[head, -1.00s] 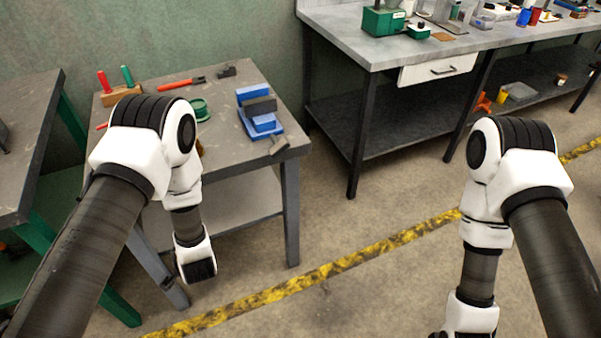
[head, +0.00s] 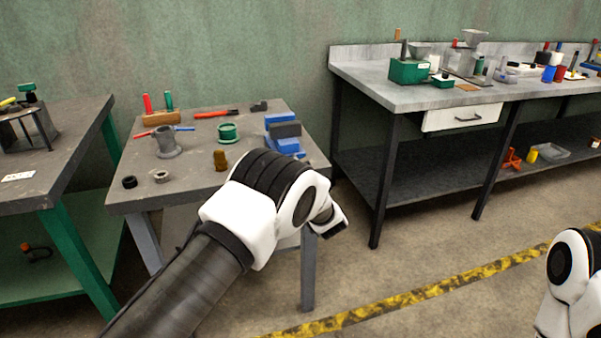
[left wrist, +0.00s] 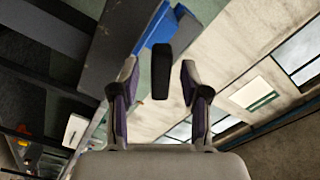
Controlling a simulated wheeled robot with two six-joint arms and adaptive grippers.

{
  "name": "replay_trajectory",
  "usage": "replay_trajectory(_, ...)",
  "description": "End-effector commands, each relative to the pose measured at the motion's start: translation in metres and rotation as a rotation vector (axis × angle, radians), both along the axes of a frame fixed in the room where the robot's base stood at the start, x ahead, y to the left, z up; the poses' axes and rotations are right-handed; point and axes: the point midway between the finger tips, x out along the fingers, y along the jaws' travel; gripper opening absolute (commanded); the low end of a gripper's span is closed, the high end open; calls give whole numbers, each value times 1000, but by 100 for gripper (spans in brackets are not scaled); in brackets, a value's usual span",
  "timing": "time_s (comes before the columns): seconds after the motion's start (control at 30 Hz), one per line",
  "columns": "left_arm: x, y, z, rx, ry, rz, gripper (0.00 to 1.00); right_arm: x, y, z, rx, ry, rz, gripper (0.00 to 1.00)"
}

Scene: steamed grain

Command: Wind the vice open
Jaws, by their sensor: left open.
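The blue vice (head: 283,135) with a dark grey jaw block stands at the right end of the grey workbench (head: 196,190). My left arm partly covers its front in the head view. In the left wrist view, blue parts of the vice (left wrist: 156,30) show at the top, and a dark upright bar (left wrist: 161,72), possibly its handle, lies between the lines of my left fingers. My left gripper (left wrist: 159,80) is open, its two fingers apart on either side of that bar. I cannot tell how far away the bar is. My right gripper is out of view.
On the bench are a grey flanged part (head: 168,142), a green ring (head: 228,133), a brown piece (head: 220,160) and a wooden holder (head: 161,118). A longer bench (head: 395,92) stands at the right, a green-legged table (head: 60,165) at the left. Floor between is clear.

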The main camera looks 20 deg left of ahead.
Motion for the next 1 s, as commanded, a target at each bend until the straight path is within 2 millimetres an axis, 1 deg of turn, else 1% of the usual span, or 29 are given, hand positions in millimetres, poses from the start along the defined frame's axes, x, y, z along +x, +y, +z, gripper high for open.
replay_trajectory(0.1, 7, 5, 0, 2, -1, 1, 46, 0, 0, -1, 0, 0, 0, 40)
replay_trajectory(0.3, 7, 5, 0, 2, 0, 0, 46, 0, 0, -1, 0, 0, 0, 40)
replay_trajectory(0.37, 7, 5, 0, 2, 0, 0, 25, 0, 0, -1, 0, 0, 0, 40)
replay_trajectory(0.4, 7, 5, 0, 2, 0, 0, 10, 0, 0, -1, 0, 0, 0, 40)
replay_trajectory(0.43, 7, 5, 0, 2, 0, 0, 0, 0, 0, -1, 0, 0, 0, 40)
replay_trajectory(0.77, 7, 5, 0, -6, -4, 0, 0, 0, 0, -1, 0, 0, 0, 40)
replay_trajectory(1.0, 7, 5, -1, -64, -43, 0, 0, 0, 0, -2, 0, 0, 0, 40)
